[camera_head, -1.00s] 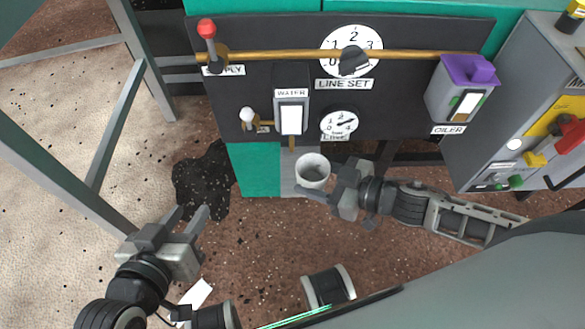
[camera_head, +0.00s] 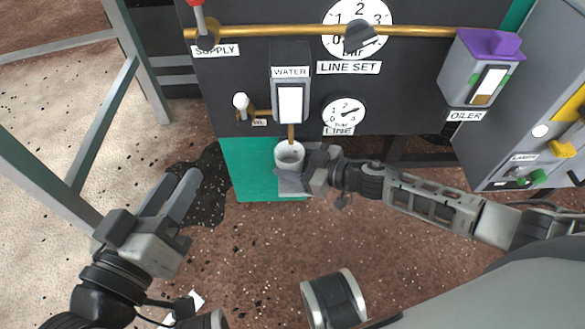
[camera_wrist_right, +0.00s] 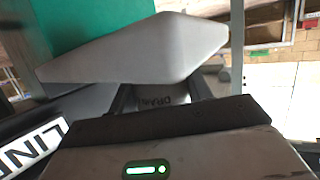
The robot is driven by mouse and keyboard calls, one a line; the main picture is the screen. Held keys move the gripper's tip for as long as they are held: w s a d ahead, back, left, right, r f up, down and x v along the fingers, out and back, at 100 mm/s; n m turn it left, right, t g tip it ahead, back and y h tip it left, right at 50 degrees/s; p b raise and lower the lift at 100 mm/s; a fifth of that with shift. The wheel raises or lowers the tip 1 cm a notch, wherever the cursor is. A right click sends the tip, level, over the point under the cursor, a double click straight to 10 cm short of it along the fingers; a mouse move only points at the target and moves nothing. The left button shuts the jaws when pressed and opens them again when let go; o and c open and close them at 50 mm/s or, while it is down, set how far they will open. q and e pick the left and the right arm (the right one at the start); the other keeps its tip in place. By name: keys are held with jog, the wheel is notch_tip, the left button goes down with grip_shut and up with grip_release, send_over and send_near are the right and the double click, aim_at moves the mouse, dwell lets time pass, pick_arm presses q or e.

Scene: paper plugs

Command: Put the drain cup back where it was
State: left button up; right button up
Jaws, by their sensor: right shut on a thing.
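The drain cup (camera_head: 289,157), a small pale open-topped cup, appears upright in the head view, just below the brass tube (camera_head: 291,131) of the WATER unit (camera_head: 290,98). My right gripper (camera_head: 300,168) reaches in from the right and is shut on the cup. A grey ledge (camera_head: 293,189) shows beneath; I cannot tell whether the cup touches it. My left gripper (camera_head: 172,190) is open and empty, away from the panel.
A dark panel (camera_head: 420,100) carries the SUPPLY lever, LINE SET dial, LINE gauge (camera_head: 344,111) and purple-topped OILER (camera_head: 480,68). A small white-knobbed valve (camera_head: 241,102) is left of the WATER unit. A grey frame post (camera_head: 140,70) stands at the left.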

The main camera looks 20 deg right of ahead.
jog(key=shift+f, duration=0.15)
jog(key=shift+f, duration=0.2)
jog(key=o, duration=1)
jog(key=shift+o, duration=0.2)
jog(key=shift+r, duration=0.15)
